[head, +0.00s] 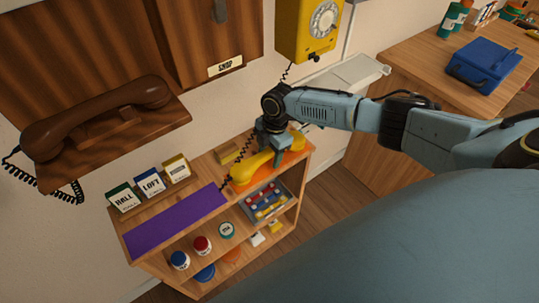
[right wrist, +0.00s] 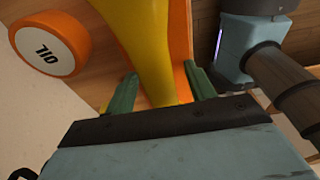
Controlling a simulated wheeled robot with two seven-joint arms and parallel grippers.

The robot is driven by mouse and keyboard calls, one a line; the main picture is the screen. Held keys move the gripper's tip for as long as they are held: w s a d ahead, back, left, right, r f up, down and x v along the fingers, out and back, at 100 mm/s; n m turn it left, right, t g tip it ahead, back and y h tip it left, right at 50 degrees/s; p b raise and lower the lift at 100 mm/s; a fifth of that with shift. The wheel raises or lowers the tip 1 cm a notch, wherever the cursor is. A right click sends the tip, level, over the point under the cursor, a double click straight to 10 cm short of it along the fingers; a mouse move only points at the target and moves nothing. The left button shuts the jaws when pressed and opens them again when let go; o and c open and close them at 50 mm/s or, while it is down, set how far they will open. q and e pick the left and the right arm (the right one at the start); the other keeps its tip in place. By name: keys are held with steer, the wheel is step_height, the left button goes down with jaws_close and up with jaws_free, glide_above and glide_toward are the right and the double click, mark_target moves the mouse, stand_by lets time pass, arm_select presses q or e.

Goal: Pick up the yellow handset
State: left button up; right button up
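The yellow handset (head: 243,174) lies on an orange mat (head: 296,154) at the right end of the low wooden shelf's top. A dark coiled cord runs near it. My right gripper (head: 279,156) is down over the handset and hides part of it. In the right wrist view, the handset (right wrist: 147,45) passes between the two green fingers of my right gripper (right wrist: 161,84). The fingers are apart, with orange showing between them and the handset. My left gripper is in neither view.
The yellow wall phone (head: 307,28) hangs above the shelf. A brown handset (head: 95,118) rests on a wooden ledge at left. Several small cards and a purple mat (head: 178,220) are on the shelf top. A tray (head: 267,201) and jars fill lower levels. An orange labelled disc (right wrist: 50,50) shows.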

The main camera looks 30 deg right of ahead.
steer(key=c, duration=0.7)
jaws_close()
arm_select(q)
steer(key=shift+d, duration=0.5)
arm_select(e)
steer(key=shift+r, duration=0.15)
